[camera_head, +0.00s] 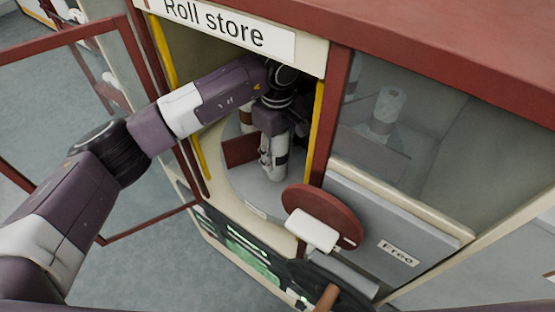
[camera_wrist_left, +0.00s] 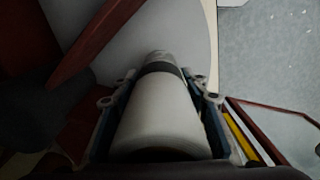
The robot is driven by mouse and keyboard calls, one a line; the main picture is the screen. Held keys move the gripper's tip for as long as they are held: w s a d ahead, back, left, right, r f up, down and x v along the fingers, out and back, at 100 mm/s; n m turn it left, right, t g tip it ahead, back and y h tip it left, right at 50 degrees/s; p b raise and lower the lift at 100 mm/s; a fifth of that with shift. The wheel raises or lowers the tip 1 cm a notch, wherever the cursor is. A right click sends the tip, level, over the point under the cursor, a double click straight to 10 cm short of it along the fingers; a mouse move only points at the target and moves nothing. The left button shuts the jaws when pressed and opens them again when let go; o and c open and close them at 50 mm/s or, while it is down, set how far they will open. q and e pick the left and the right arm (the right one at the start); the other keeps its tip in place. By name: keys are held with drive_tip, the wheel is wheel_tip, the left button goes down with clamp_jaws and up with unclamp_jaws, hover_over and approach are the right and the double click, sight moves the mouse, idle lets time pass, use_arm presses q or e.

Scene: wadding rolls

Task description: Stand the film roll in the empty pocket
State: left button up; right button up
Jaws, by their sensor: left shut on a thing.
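My left gripper (camera_head: 271,150) reaches through the open doorway of the roll store and points down. It is shut on a pale film roll (camera_wrist_left: 160,112) with a dark band, which stands between the two fingers in the left wrist view. In the head view the roll's lower part (camera_head: 268,168) shows below the gripper, close over the grey round floor (camera_head: 240,185). I cannot tell whether it touches that floor. A dark red divider (camera_head: 238,151) stands beside it and also shows in the left wrist view (camera_wrist_left: 95,45). The pocket's full outline is hidden. My right gripper is not in view.
Another pale roll (camera_head: 384,108) stands behind the glass pane on the right. A roll partly shows behind my gripper (camera_head: 246,118). The glazed door (camera_head: 85,130) hangs open at left. A red disc (camera_head: 335,215) with a white block sits in front, near a "Free" label (camera_head: 398,252).

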sight(278, 162)
use_arm(q)
wheel_tip(278, 162, down, 2)
drive_tip(key=shift+f+p, duration=0.15)
drive_tip(key=shift+p, duration=0.15)
drive_tip(key=shift+f, duration=0.4)
drive_tip(key=o, duration=1.4)
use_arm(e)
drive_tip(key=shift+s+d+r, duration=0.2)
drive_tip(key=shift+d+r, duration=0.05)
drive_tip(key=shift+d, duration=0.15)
use_arm(q)
drive_tip(key=shift+r, duration=0.5)
wheel_tip(278, 162, up, 11)
drive_tip(key=shift+r+b, duration=0.1)
drive_tip(key=shift+b, duration=1.1)
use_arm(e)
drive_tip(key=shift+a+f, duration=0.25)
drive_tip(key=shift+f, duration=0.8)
